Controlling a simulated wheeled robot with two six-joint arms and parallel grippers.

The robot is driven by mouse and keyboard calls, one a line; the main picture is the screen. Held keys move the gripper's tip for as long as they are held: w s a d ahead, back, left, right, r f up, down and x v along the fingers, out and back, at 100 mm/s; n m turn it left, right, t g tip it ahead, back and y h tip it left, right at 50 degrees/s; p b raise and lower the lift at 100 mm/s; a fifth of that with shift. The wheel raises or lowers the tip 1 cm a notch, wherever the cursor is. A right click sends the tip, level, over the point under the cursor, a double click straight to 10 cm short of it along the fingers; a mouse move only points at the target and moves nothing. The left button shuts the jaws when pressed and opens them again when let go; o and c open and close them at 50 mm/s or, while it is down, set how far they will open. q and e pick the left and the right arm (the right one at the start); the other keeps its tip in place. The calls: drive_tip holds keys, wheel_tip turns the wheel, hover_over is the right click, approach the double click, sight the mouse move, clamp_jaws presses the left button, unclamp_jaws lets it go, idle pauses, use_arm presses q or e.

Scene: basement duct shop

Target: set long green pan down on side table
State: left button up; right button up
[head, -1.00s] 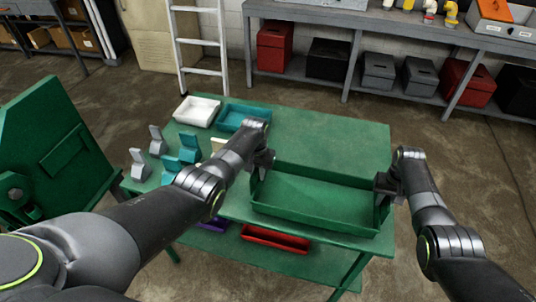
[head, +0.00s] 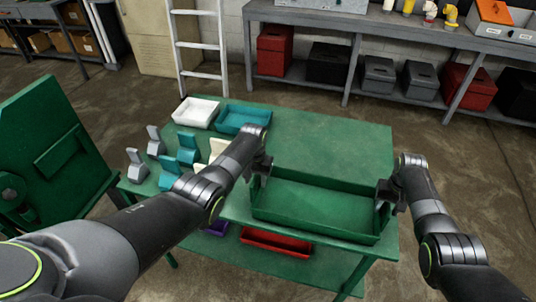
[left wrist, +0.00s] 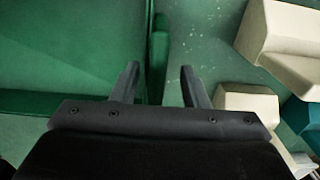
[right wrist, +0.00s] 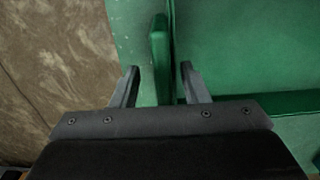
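The long green pan (head: 318,207) appears to rest level on the green side table (head: 330,140), near its front right edge, and is empty. My left gripper (head: 264,170) is over the pan's left end. In the left wrist view its two fingers (left wrist: 158,85) stand apart on either side of the pan's upright end handle (left wrist: 158,55), with gaps showing. My right gripper (head: 386,194) is over the right end. In the right wrist view its fingers (right wrist: 158,85) also stand apart around the other upright handle (right wrist: 160,50). The pan's underside is hidden.
A white tray (head: 196,112) and a teal tray (head: 244,119) sit at the table's back left. Several grey, teal and cream blocks stand left of my left gripper. A red tray (head: 275,241) lies on the lower shelf. The table's back right is clear.

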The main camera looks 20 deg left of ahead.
use_arm(q)
drive_tip(key=shift+d+r, duration=0.1)
use_arm(e)
drive_tip(key=shift+a, duration=0.1)
use_arm(q)
drive_tip(key=shift+w+r, duration=0.1)
drive_tip(key=shift+r, duration=0.45)
wheel_tip(320, 180, up, 10)
drive_tip(key=shift+r, duration=0.25)
use_arm(e)
drive_tip(key=shift+a, duration=0.1)
use_arm(q)
drive_tip(key=shift+r, duration=0.1)
use_arm(e)
drive_tip(key=shift+r, duration=0.4)
wheel_tip(320, 180, up, 11)
drive_tip(key=shift+r, duration=0.15)
